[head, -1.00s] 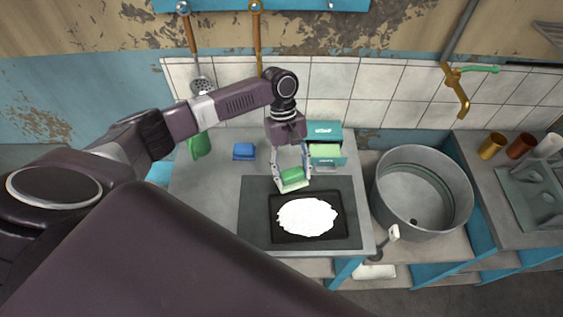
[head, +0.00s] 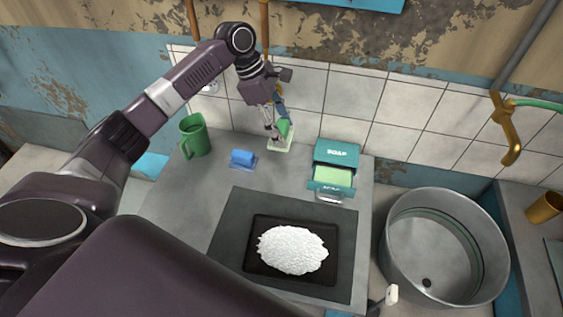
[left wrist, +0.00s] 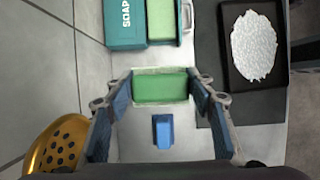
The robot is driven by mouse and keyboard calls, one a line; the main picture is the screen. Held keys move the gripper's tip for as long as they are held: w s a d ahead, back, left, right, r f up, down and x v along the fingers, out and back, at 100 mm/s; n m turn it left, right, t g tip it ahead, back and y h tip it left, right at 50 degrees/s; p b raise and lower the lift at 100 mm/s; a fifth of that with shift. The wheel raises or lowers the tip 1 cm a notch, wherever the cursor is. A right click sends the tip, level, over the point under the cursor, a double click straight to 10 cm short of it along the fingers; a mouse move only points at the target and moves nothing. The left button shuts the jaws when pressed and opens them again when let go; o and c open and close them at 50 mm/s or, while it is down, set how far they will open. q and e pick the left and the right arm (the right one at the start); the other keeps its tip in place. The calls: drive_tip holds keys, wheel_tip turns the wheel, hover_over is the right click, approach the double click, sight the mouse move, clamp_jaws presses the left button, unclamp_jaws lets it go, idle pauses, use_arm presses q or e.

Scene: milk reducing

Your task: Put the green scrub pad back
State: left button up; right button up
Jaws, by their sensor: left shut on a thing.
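My left gripper (head: 279,137) is shut on the green scrub pad (head: 284,128), which has a pale lower edge. It is at the back of the counter, close to the tiled wall, between the blue sponge and the soap box. In the left wrist view, the pad (left wrist: 160,88) spans the gap between both fingers. I cannot tell whether the pad touches the counter. My right gripper is not in view.
The teal soap box (head: 337,153) has its drawer (head: 331,186) open with a green bar inside. A blue sponge (head: 242,157) and green mug (head: 195,136) stand left. A black tray (head: 256,268) holds white material. A metal pot (head: 400,250) is at right.

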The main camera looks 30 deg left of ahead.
use_arm(q)
wheel_tip(320, 180, down, 9)
drive_tip(key=shift+f+p, duration=0.2)
drive_tip(key=shift+p, duration=0.25)
drive_tip(key=shift+f, duration=0.3)
wheel_tip(320, 180, down, 4)
drive_tip(key=shift+f, duration=0.2)
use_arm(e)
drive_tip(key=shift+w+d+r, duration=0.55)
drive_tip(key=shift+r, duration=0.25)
use_arm(q)
drive_tip(key=o, duration=0.7)
drive_tip(key=shift+f, duration=0.1)
drive_tip(key=o, duration=0.4)
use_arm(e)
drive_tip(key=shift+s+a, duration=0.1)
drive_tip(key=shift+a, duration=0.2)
